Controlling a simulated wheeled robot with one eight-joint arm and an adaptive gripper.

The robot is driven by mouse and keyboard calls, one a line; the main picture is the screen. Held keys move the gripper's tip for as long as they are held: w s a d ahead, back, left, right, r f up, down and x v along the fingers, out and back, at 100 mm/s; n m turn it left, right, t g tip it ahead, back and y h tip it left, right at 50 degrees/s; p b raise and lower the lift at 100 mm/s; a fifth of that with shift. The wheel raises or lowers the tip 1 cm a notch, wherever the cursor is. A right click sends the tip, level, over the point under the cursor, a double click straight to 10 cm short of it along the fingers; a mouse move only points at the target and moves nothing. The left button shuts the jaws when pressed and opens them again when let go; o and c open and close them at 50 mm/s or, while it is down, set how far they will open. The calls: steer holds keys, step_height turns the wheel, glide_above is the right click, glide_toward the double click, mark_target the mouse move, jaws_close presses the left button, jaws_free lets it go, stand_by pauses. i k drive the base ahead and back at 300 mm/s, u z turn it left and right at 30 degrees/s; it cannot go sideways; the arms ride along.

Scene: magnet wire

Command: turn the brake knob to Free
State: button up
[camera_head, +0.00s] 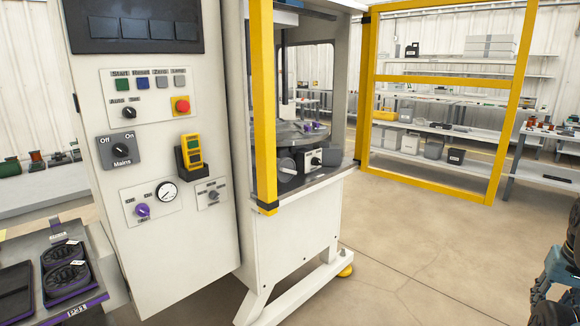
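A white control cabinet (170,245) fills the left of the head view. A purple knob (143,210) sits beside a round gauge (167,191) on a small plate low on its face. A dark knob (213,194) sits on another plate to the right of the gauge. A small dark knob (130,111) is on the upper plate, below coloured buttons. The lettering at these knobs is too small to read, so I cannot tell which is the brake knob or where it points. A larger knob (122,147) is marked Mains, Off and On. I see no gripper fingers.
A red stop button (182,105) and a yellow handheld unit (193,150) are on the cabinet. A yellow post (263,110) and the machine's enclosure stand to its right. A side table (60,310) holds trays at lower left. The floor (410,240) at right is open.

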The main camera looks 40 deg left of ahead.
mark_target(315, 161)
steer(key=u, duration=1.6)
